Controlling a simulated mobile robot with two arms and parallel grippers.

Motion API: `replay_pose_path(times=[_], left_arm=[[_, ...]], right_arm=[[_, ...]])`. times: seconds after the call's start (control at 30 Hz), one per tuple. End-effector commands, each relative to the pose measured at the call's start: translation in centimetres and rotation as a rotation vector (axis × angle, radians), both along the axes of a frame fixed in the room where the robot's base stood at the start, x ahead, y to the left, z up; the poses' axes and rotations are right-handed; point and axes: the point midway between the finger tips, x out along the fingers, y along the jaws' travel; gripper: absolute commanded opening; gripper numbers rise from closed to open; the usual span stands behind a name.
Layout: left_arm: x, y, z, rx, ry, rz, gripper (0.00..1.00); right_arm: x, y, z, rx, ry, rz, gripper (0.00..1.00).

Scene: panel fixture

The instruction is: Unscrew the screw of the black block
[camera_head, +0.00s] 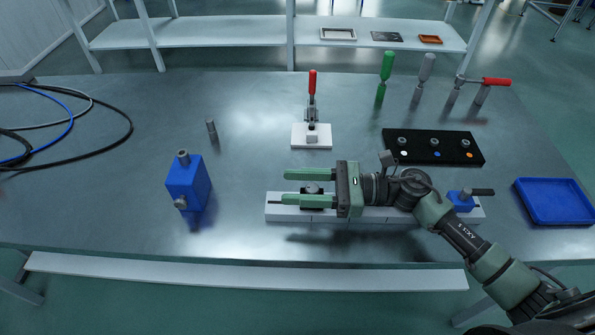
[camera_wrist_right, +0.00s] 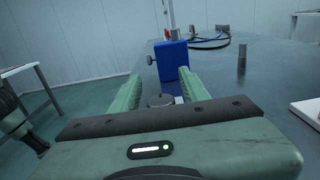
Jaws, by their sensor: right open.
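The black block (camera_head: 314,207) sits on the white rail (camera_head: 350,214) near its left end and is mostly hidden under my right gripper. Its grey round screw head (camera_head: 312,188) shows between the fingers; in the wrist view the screw head (camera_wrist_right: 160,100) also lies between them. My right gripper (camera_head: 286,188) is open and reaches left over the block, one finger on each side of the screw. I cannot tell whether the fingers touch it. My left gripper is not in view.
A blue block (camera_head: 186,184) with grey knobs stands left of the fingertips. A toggle clamp (camera_head: 312,110) is behind. A black strip (camera_head: 440,142) with several knobs, a blue clamp (camera_head: 462,201) on the rail and a blue tray (camera_head: 553,202) are at right. Cables (camera_head: 70,120) lie far left.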

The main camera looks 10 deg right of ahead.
Motion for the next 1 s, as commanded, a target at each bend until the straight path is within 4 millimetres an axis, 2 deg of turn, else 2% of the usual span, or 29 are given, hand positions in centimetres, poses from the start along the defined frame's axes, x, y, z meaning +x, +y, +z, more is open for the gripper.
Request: replay_pose_path(times=[0.13, 0.27, 0.7, 0.9, 1.0], left_arm=[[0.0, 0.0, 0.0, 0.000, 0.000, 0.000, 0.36], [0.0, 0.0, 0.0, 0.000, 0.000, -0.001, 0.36], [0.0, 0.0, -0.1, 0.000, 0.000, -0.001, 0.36], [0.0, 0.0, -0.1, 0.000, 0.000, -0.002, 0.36], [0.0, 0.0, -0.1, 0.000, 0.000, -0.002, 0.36]], right_arm=[[0.0, -0.1, 1.6, -0.003, -0.005, 0.001, 0.45], [0.0, -0.1, 4.3, -0.004, -0.008, 0.001, 0.45], [0.0, 0.0, 15.2, -0.004, -0.009, 0.000, 0.45], [0.0, 0.0, 18.5, -0.003, -0.005, 0.000, 0.45], [0.0, 0.0, 19.4, -0.002, -0.004, 0.000, 0.45]])
